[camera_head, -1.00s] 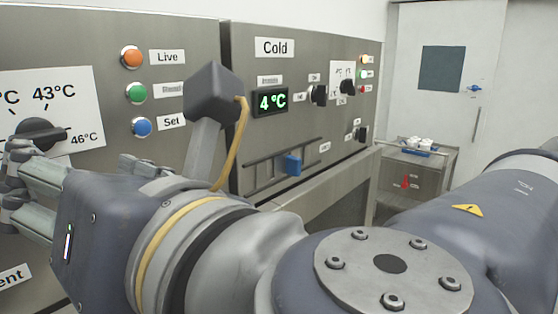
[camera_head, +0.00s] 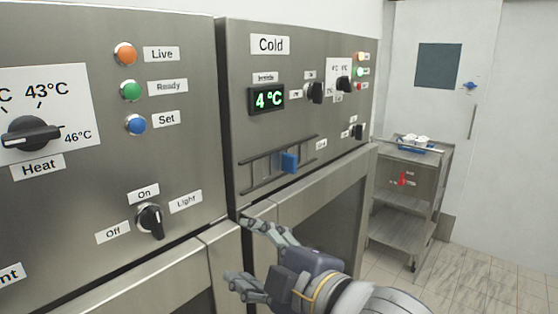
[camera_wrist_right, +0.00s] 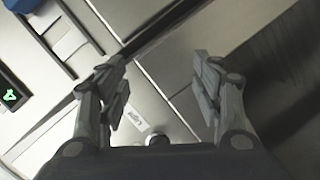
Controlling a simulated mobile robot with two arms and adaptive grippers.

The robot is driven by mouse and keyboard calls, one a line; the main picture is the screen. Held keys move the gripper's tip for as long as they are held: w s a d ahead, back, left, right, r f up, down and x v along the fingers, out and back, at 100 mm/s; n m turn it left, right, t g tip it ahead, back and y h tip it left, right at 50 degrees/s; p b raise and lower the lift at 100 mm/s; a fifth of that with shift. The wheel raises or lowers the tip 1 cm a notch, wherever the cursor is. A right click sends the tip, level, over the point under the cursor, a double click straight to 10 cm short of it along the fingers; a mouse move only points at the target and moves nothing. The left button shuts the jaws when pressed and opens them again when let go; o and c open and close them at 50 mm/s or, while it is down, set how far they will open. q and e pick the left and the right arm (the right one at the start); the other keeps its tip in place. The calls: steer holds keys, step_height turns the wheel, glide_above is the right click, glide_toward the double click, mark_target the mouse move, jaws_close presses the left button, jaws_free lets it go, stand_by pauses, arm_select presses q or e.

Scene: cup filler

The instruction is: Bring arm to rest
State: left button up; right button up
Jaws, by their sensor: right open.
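My right gripper (camera_head: 252,257) is at the lower middle of the head view, in front of the lower front of the cabinets. Its fingers point left and are spread, with nothing between them. In the right wrist view the two open fingers (camera_wrist_right: 163,95) also show empty, with the metal cabinet front behind them. The rest of my right arm runs off the bottom edge of the head view. My left gripper is not in view.
The heat panel's black knob (camera_head: 32,133) and the light knob (camera_head: 150,221) are left of my gripper. The cold panel has a blue slider (camera_head: 289,162) and a display (camera_head: 267,98). A metal cart (camera_head: 408,205) stands at the right, with clear floor (camera_head: 480,285) before it.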

steer(key=s+d+f+m+g+h, duration=0.1)
steer(key=s+d+f+m+h, duration=0.15)
steer(key=d+f+m, duration=0.65)
steer(key=s+d+f+m+g+h, duration=0.1)
steer(key=d+f+m+g+h, duration=0.15)
steer(key=f, duration=1.15)
steer(key=s+d+f+m+g+h, duration=0.2)
steer(key=s+d+f+m, duration=0.1)
steer(key=s+d+f, duration=0.5)
steer(key=s+d+f+m+g+h, duration=0.25)
steer(key=s+d+f, duration=0.25)
steer(key=s+f, duration=0.4)
step_height(320, 180, down, 25)
steer(key=s+g, duration=0.2)
steer(key=s+d+f, duration=0.3)
steer(key=s+f, duration=1.4)
steer(key=shift+f+g, duration=0.35)
steer(key=shift+g, duration=0.05)
